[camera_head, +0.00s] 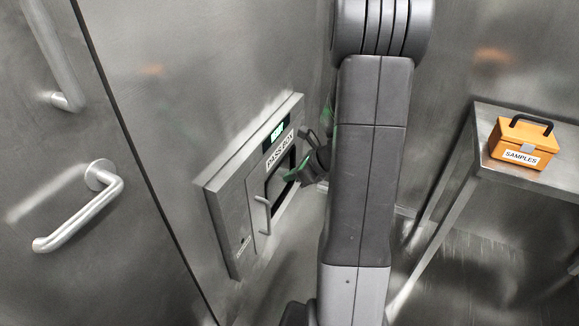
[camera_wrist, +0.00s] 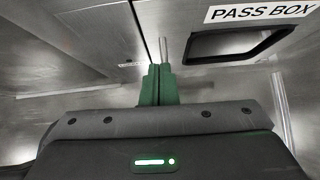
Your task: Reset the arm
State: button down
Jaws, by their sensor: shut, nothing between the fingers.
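My gripper (camera_wrist: 157,74) shows in the wrist view with its two green fingers pressed together and nothing between them. A thin vertical metal bar shows just beyond the fingertips. In the head view my arm stands upright across the middle. Its dark wrist end is close to the front of the pass box (camera_head: 222,205), mostly hidden behind the arm. I cannot tell whether it touches the box.
The pass box has a lit green display, a label, a dark window and a vertical handle (camera_head: 263,215). A metal door handle (camera_head: 85,212) sticks out at the left. An orange samples case (camera_head: 518,150) stands on a metal table (camera_head: 487,112) at the right.

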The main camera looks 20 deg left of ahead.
dwell(0.4)
jog(key=b, duration=0.2)
send_near(253, 187)
jog(key=x, duration=0.4)
jog(key=shift+a+f, duration=0.1)
jog(key=shift+a, duration=0.1)
